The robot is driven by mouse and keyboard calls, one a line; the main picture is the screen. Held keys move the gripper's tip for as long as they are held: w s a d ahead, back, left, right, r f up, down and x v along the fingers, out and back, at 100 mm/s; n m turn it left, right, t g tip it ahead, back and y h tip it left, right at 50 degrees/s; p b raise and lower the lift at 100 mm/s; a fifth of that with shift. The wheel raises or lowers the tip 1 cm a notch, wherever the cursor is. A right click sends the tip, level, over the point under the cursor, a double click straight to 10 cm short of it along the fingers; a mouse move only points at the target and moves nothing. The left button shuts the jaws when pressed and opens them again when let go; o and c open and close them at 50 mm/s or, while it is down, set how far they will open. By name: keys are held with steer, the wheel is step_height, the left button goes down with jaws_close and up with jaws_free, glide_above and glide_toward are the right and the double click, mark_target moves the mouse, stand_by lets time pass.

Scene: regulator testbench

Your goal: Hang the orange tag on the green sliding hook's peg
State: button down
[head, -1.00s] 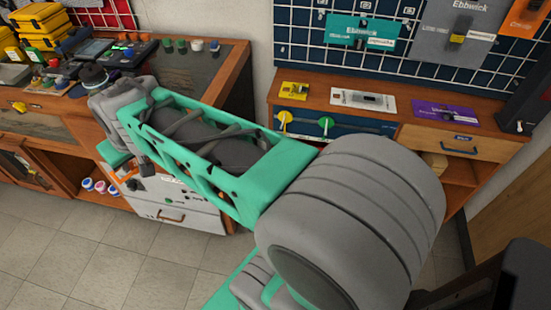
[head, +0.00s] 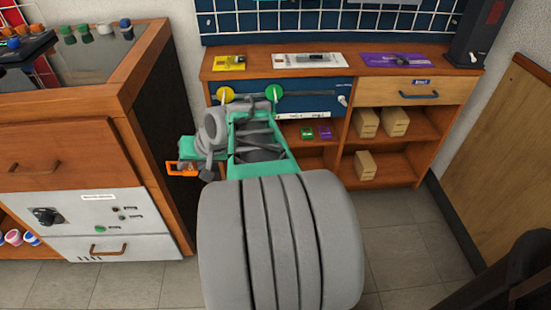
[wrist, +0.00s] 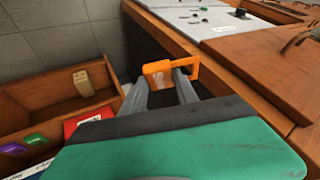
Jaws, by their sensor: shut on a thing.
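The orange tag (head: 171,167) is a small open frame, held at the end of my arm left of the shelf unit. It also shows in the wrist view (wrist: 194,68), between and just beyond my fingertips. My gripper (wrist: 160,88) is shut on it; the exact grip is partly hidden. In the head view my gripper (head: 193,168) is small and its fingers are hard to make out. The green sliding hook (head: 275,93) sits on a horizontal rail on the blue panel, right of and above the tag. Its peg is too small to make out. The tag is well apart from it.
A yellow hook (head: 225,95) is left of the green one on the panel. The wooden cabinet (head: 150,120) stands close to the left of the tag.

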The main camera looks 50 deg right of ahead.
steer(key=s+d+f+m+h+b, duration=0.2)
steer(key=d+f+m+h+b, duration=0.1)
steer(key=d+f+m, duration=0.3)
steer(key=s+d+f+m+h+b, duration=0.3)
steer(key=d+f+m+b, duration=0.1)
steer(key=d, duration=0.4)
steer(key=s+d+r+m+g+h, duration=0.5)
steer(key=d+r+m+h, duration=0.5)
steer(key=m, duration=0.5)
steer(key=w+d+y+p, duration=0.1)
steer(key=w+d, duration=0.5)
steer(key=d, duration=0.1)
steer(key=shift+w+d+f+n, duration=0.2)
steer(key=shift+f+n, duration=0.1)
steer(key=shift+f, duration=0.1)
steer(key=c, duration=1)
jaws_free()
steer(key=shift+c, duration=0.2)
steer(key=shift+o, duration=0.9)
steer(key=shift+r, duration=0.2)
